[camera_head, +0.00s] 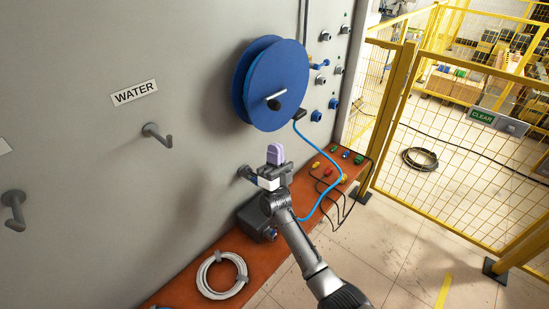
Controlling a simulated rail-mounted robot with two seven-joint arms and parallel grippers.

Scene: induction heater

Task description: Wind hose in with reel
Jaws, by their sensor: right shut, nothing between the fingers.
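The blue hose reel (281,85) is mounted on the grey wall panel, with a black-knobbed crank (274,103) on its face. The blue hose (427,152) leaves a dark nozzle-like end (300,114) beside the reel's lower right. My right gripper (275,154) is below the reel, pointing up, shut and empty. It is apart from the crank and the hose. My left gripper is not in view.
Hooks (157,133) stick out of the wall. A coiled white hose (222,274) lies on the orange shelf (187,284). Blue fittings (316,116) stand out right of the reel. A yellow mesh fence (460,150) closes off the right side, with a black cable coil (420,159) on the floor.

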